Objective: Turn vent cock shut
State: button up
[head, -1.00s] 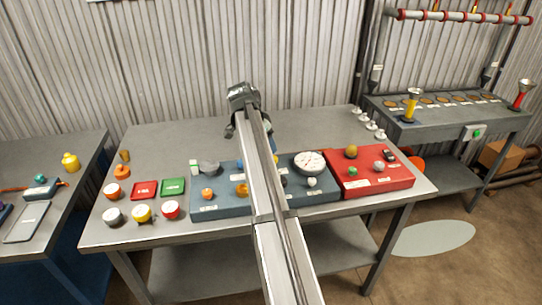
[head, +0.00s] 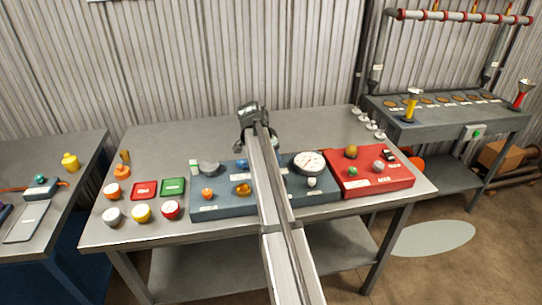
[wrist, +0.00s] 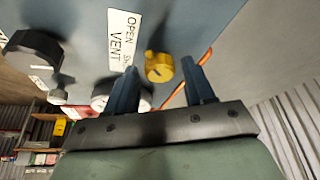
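The vent cock (wrist: 158,67) shows in the wrist view as a small yellow knob on a blue-grey panel, beside a white label reading OPEN, VENT and a partly hidden word. In the head view my gripper (head: 243,140) hangs over the table behind the panel.
The blue panel (head: 222,208) also carries a white gauge (head: 309,162), an orange knob (head: 207,193) and a grey round part (head: 208,168). A red panel (head: 350,185) stands right of it. Red and green trays lie left. My arm hides the panel's middle.

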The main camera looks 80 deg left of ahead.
jog(key=c, duration=0.9)
jog(key=shift+o, duration=0.2)
jog(key=shift+d+n, duration=0.1)
jog(key=shift+n, duration=0.3)
jog(key=n, duration=0.2)
jog(key=n+g+y, duration=0.1)
jog(key=shift+w+d+n+y, duration=0.1)
jog(key=shift+d+n+y, duration=0.05)
jog(key=shift+n+y, duration=0.2)
jog(key=n, duration=0.2)
jog(key=n+g, duration=0.1)
jog(key=n, duration=0.1)
jog(key=shift+w+n+g+y, duration=0.15)
jog(key=shift+n+g+y, duration=0.1)
jog(key=shift+g+y, duration=0.1)
jog(key=n+g, duration=0.1)
jog(key=n, duration=0.3)
jog(key=shift+w+g, duration=0.15)
jog(key=shift+g, duration=0.2)
jog(key=shift+w+n+g, duration=0.15)
jog(key=shift+n+g, duration=0.65)
jog(key=shift+n, duration=1.7)
